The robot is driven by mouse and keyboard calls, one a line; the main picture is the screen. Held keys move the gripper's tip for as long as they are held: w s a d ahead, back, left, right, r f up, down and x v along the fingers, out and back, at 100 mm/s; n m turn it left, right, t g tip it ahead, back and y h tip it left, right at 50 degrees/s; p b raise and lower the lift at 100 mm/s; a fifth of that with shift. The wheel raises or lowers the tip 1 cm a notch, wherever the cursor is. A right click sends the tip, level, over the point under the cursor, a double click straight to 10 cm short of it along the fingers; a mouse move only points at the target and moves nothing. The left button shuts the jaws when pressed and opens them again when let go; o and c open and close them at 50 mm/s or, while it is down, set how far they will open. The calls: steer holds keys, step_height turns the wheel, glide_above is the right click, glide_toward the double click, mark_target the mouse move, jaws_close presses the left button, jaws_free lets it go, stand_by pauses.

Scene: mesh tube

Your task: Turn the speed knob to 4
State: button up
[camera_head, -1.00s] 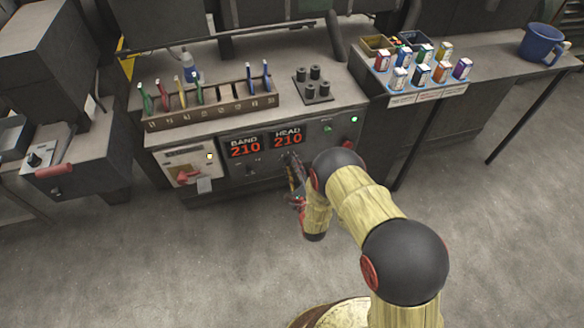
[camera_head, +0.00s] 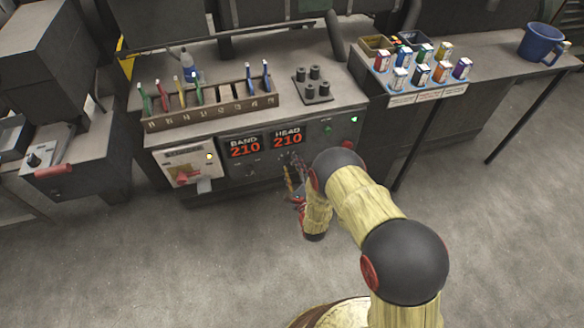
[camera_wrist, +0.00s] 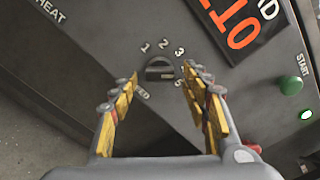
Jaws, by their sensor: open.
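The speed knob (camera_wrist: 160,70) is a small dark round knob with a raised bar, on the sloping grey machine panel. In the wrist view the numbers 1, 2 and 3 show around its upper side, and a 5 shows at the right. The 4 is hidden behind the right finger. Part of the speed label shows below left. My gripper (camera_wrist: 162,76) is open, its yellow fingers on either side of the knob in the picture. I cannot tell whether they touch it. In the head view my gripper (camera_head: 294,176) is in front of the panel below the number displays.
A green start button (camera_wrist: 291,85) and a lit green lamp (camera_wrist: 306,114) sit right of the knob. The red number displays (camera_head: 266,145) are above it. A rack of coloured tools (camera_head: 210,105) stands on the machine top. The floor in front is clear.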

steer(key=v, duration=1.2)
stand_by(0.3)
